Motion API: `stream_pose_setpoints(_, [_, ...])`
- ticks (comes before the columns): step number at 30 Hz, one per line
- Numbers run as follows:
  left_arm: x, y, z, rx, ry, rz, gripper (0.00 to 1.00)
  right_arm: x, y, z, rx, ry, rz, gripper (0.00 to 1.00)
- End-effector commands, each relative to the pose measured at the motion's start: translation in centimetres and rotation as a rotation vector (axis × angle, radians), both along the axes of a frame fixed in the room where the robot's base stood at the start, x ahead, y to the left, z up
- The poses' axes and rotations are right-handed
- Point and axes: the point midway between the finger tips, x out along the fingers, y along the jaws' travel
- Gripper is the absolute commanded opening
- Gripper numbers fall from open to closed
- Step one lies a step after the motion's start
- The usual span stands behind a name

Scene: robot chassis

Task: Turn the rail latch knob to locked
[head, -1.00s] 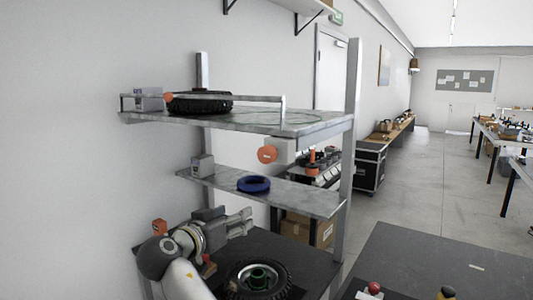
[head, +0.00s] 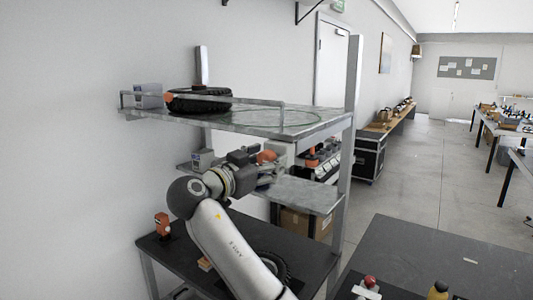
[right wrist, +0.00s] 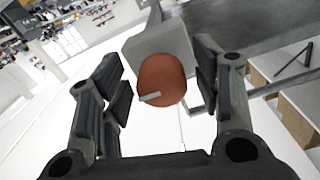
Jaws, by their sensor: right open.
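The orange knob (head: 267,155) is on a grey block (head: 285,149) under the front of the upper shelf (head: 325,124). In the right wrist view, the round orange-brown knob (right wrist: 163,82) has a short pale mark near its lower left edge. My right gripper (head: 272,171) has reached up to the knob from below in the head view. In the right wrist view, the right gripper's (right wrist: 162,92) fingers are open, one on each side of the knob, with gaps visible. A grey rail (head: 250,100) runs along the upper shelf. My left gripper is not in view.
A black tyre (head: 200,101) lies on the upper shelf beside a grey box (head: 148,95). The middle shelf (head: 310,195) is partly hidden by my arm. A lower tyre (head: 272,266) and an orange object (head: 162,222) are on the black table below.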

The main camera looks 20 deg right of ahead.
Motion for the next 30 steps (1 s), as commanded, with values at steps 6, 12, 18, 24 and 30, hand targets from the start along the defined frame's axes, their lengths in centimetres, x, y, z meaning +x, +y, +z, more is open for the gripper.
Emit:
stream_pose_setpoints(6, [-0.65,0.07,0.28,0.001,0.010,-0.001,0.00,0.48,-0.59,-0.09,0.001,0.000,0.001,0.58])
stream_pose_setpoints(12, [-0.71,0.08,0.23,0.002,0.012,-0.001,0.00,0.47,-0.57,-0.11,0.001,0.000,0.001,0.54])
stream_pose_setpoints(18, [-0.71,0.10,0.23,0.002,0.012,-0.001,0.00,0.46,-0.54,-0.09,0.001,0.000,0.001,0.29])
stream_pose_setpoints(24, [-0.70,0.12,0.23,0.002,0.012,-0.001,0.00,0.45,-0.54,-0.13,0.000,0.001,0.001,0.10])
stream_pose_setpoints(30, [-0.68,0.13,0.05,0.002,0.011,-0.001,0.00,0.44,-0.52,-0.24,-0.014,0.021,0.000,0.10])
